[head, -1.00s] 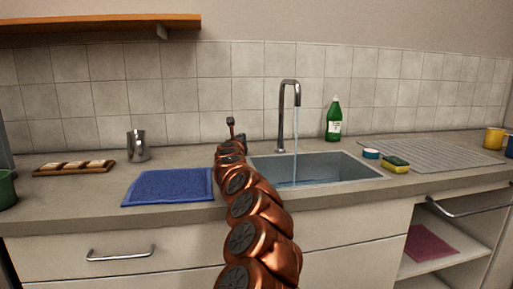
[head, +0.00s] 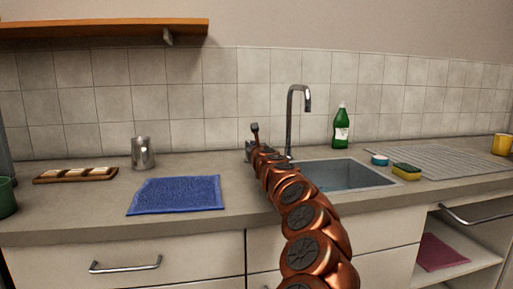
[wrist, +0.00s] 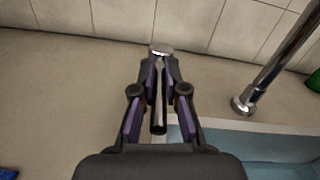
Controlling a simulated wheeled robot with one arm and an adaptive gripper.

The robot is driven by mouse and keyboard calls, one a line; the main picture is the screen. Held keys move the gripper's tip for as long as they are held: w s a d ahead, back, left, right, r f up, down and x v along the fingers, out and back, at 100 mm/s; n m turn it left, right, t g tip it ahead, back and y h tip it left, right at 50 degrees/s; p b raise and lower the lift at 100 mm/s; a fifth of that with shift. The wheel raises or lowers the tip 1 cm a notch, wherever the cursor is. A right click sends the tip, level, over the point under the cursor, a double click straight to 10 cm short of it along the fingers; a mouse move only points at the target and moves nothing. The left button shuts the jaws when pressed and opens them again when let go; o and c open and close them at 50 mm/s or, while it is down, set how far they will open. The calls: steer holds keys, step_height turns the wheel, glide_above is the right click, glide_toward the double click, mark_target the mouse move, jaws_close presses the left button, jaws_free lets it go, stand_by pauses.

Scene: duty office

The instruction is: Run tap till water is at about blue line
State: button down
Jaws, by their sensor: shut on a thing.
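The chrome tap (head: 290,120) stands behind the sink (head: 388,181), and no stream shows under its spout. The tap's foot and post also show in the wrist view (wrist: 278,68), right of my gripper. Bluish water (head: 345,182) lies in the sink; I cannot make out a blue line. In the wrist view my gripper (wrist: 160,65) is shut on a dark lever (wrist: 158,122), with a round chrome piece (wrist: 161,50) at its far end. In the head view my arm hides most of the gripper, left of the tap.
A blue cloth (head: 177,194) and a metal jug (head: 143,153) are left of my arm. A green bottle (head: 340,127) stands behind the sink. A yellow-green sponge (head: 406,172) and a blue-rimmed round item (head: 380,160) lie right of it, near the ribbed drainer (head: 450,160).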

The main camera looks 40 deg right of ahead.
steer(key=c, duration=1.2)
jaws_free()
steer(key=shift+s, duration=0.15)
steer(key=shift+v, duration=0.8)
steer(key=shift+s+a, duration=0.2)
steer(key=shift+s, duration=0.15)
steer(key=shift+v, duration=4.65)
